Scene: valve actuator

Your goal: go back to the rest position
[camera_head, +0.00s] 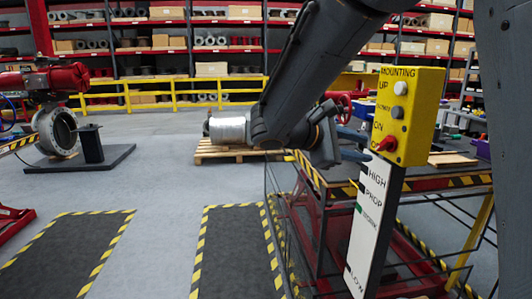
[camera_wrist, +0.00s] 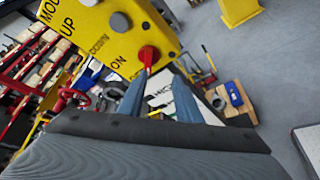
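My gripper (camera_head: 368,146) is at the left side of the yellow control box (camera_head: 412,100), close to its red knob (camera_head: 388,143). In the wrist view, the blue fingers of my gripper (camera_wrist: 159,77) are spread apart with nothing held between them. The red knob (camera_wrist: 148,55) shows just beyond the fingertips on the yellow box (camera_wrist: 100,25); whether a finger touches it I cannot tell. The box carries labels MOUNTING, UP, DOWN and ON, with a white button (camera_head: 400,88) and a grey button (camera_head: 397,112).
A post with a white HIGH-to-LOW scale (camera_head: 367,232) stands below the box. A red framed lift table (camera_head: 325,225) is behind it. A pallet (camera_head: 232,151), a flanged valve (camera_head: 57,132) and a yellow railing (camera_head: 190,92) are farther off. Grey floor at left is open.

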